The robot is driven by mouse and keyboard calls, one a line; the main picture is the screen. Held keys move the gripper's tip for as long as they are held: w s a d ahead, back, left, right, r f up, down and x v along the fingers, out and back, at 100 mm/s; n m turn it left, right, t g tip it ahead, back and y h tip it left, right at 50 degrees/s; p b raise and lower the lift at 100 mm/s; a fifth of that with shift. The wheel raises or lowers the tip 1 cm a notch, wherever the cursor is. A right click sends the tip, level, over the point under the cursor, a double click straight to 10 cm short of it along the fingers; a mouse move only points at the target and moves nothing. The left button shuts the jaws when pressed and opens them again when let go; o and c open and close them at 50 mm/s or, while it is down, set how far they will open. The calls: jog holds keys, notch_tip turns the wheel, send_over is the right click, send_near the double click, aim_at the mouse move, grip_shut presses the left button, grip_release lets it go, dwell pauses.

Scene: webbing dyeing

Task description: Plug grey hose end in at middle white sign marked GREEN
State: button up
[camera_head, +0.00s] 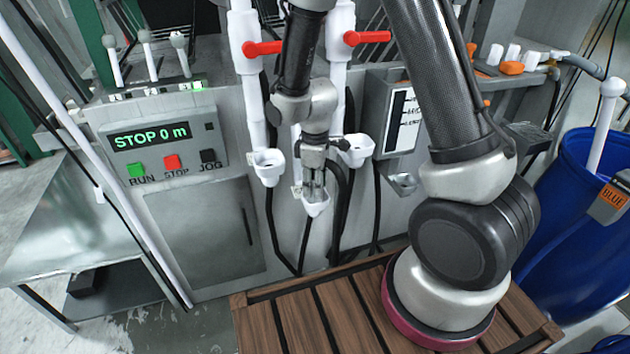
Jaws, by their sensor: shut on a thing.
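My gripper (315,182) points down at the middle of the machine front, its fingers shut on a small grey piece, which looks like the grey hose end but is mostly hidden by the fingers. Directly under the fingertips is the middle white cup-shaped socket (317,208); I cannot tell whether the held piece touches it or is inside it. A second white socket (268,168) is to the left and a third (357,151) to the right. Dark hoses hang below the sockets. No sign marked GREEN can be read here.
White pipes with red valve handles (262,48) and (367,37) rise behind my arm. A control panel (165,145) reading STOP 0 m is at left. A slatted wooden platform (300,318) is below. A blue barrel (575,190) with a BLUE tag stands at right.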

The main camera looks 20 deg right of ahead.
jog(key=o, duration=1.2)
notch_tip(320, 180, up, 12)
jog(key=s+d+r+m+t, duration=0.1)
jog(key=s+d+r+m, duration=0.25)
jog(key=r, duration=0.25)
jog(key=s+d+r+m+t, duration=0.1)
jog(key=s+d+r+m, duration=0.15)
jog(key=d+r, duration=0.3)
jog(key=s+d+r+m, duration=0.2)
jog(key=s, duration=0.2)
jog(key=s+d+r+m+t, duration=0.1)
jog(key=s+d+r+m, duration=0.1)
jog(key=s, duration=0.2)
jog(key=s+d+r+m+t, duration=0.1)
jog(key=s+d+r+m, duration=0.1)
jog(key=s, duration=0.3)
